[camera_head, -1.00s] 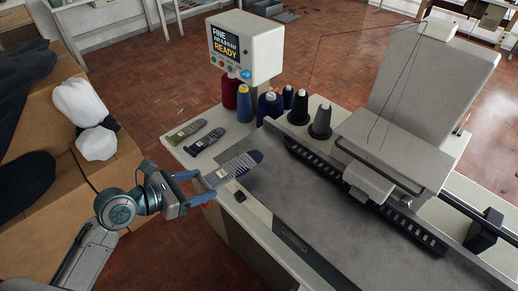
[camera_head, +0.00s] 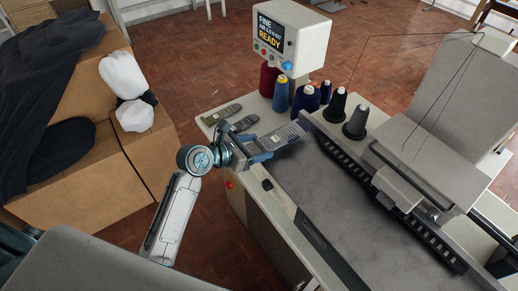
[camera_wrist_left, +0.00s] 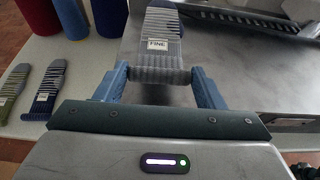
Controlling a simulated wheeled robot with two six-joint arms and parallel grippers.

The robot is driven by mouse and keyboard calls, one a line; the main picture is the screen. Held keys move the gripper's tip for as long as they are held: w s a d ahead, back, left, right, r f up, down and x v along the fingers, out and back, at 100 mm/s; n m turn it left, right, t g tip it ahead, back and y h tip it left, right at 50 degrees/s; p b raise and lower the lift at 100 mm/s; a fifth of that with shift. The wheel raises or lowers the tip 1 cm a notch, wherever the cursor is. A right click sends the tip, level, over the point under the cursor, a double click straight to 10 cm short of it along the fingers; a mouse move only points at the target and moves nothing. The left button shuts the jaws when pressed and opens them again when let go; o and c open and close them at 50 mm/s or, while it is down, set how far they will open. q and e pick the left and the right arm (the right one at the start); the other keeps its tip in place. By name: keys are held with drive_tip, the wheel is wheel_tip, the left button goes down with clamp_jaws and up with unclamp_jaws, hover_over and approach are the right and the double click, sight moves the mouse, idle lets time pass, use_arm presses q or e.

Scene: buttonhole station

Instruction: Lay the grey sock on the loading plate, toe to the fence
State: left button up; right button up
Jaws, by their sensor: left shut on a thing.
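The grey sock (camera_head: 283,137) has navy stripes and a pale label reading FINE. My left gripper (camera_head: 258,148) is shut on its ribbed cuff, and the rest of the sock points away from the jaws. In the left wrist view the sock (camera_wrist_left: 160,45) stretches ahead from between the fingers (camera_wrist_left: 163,75). It is over the far left end of the dark grey loading plate (camera_head: 345,190); I cannot tell whether it touches the plate. I cannot clearly make out which edge is the fence. My right gripper is out of view.
An olive sock (camera_head: 222,114) and a navy sock (camera_head: 243,124) lie on the pale tabletop to the left. Several thread cones, including a grey one (camera_head: 356,122), and the READY display box (camera_head: 290,38) stand behind. The sewing machine (camera_head: 420,165) is right of the plate.

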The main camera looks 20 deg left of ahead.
sight(259, 152)
use_arm(q)
drive_tip(key=shift+w+d, duration=0.15)
drive_tip(key=shift+w, duration=0.35)
drive_tip(key=shift+w+f, duration=0.15)
drive_tip(key=shift+f, duration=0.05)
wheel_tip(259, 152, down, 3)
drive_tip(key=shift+f+p, duration=0.15)
drive_tip(key=shift+p, duration=0.2)
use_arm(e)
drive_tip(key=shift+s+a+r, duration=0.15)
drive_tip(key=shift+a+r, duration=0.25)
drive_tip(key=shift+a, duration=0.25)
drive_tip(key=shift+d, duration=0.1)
use_arm(q)
drive_tip(key=o, duration=0.9)
drive_tip(key=shift+f, duration=0.1)
drive_tip(key=shift+o, duration=0.2)
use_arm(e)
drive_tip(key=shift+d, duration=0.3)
